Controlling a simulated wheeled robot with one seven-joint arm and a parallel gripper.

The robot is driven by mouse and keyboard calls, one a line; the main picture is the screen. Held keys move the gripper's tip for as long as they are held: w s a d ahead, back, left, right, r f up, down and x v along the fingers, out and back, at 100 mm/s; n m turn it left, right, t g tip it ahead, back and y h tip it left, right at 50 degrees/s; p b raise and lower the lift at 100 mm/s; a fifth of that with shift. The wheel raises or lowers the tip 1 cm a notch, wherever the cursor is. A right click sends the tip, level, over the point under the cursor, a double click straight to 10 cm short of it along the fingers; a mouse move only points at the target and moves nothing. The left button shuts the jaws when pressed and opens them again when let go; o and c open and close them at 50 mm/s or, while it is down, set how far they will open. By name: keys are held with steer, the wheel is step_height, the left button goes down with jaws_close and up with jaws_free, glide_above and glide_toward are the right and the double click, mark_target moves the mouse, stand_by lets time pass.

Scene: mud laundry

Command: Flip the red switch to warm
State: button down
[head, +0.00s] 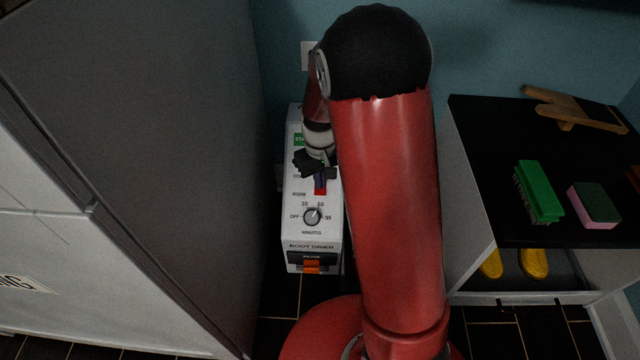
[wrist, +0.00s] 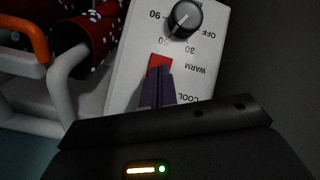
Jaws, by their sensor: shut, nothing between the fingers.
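The white boot dryer (head: 296,235) stands in the gap between the grey cabinet and the shelf unit. Its red switch (head: 320,190) shows just below my gripper (head: 320,182), level with the WARM label. In the wrist view, the red switch (wrist: 160,61) shows beyond my fingertips (wrist: 158,72), beside WARM, with COOL nearer my gripper body. My fingers are shut together, empty, and lie against or just over the switch; contact is unclear. They hide its COOL side, so I cannot tell which way it is tilted.
The minutes dial (head: 312,217) is just below the switch. A green button (head: 299,139) is above. The grey cabinet (head: 170,150) is close on the left. A black-topped shelf (head: 490,190) holds a green brush (head: 539,191) and sponge (head: 594,204). A red dotted boot (wrist: 90,45) hangs beside the dryer.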

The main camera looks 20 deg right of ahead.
step_height(320, 180, up, 7)
steer(key=p, duration=0.4)
steer(key=shift+f+p, duration=0.15)
steer(key=shift+p, duration=0.25)
steer(key=s+r+m+t+p, duration=0.15)
steer(key=s+r, duration=0.25)
steer(key=r, duration=0.4)
steer(key=s+r+n+t+p, duration=0.15)
steer(key=s+r, duration=0.25)
steer(key=r, duration=0.5)
steer(key=s+r+m+t+p, duration=0.2)
steer(key=s+r, duration=0.7)
steer(key=s, duration=0.5)
steer(key=shift+t+p, duration=0.3)
steer(key=shift+p, duration=0.1)
